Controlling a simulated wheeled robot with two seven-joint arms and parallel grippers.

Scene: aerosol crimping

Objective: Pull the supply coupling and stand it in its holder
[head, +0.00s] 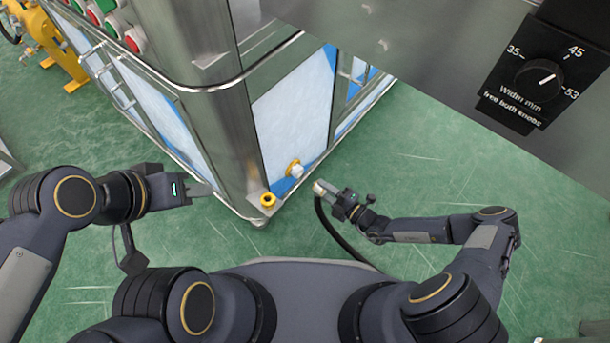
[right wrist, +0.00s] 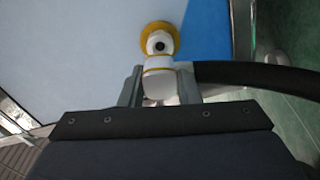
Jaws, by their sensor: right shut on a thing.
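My right gripper (head: 325,190) is shut on the white supply coupling (head: 319,187), which has a black hose (head: 337,236) hanging from it. In the head view the coupling is apart from the white port with a yellow ring (head: 295,169) on the machine's side panel. In the right wrist view the coupling (right wrist: 158,72) sits between the fingers (right wrist: 161,88), with the yellow-ringed port (right wrist: 158,38) beyond it. A yellow ring-shaped holder (head: 268,201) at the machine's lower corner looks empty. My left gripper (head: 207,190) is left of the corner post; its finger opening is unclear.
The steel machine post (head: 225,130) and its panels (head: 296,108) stand close to both grippers. A metal panel with a width knob (head: 540,80) overhangs at the upper right. The green floor (head: 440,160) right of the coupling is clear.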

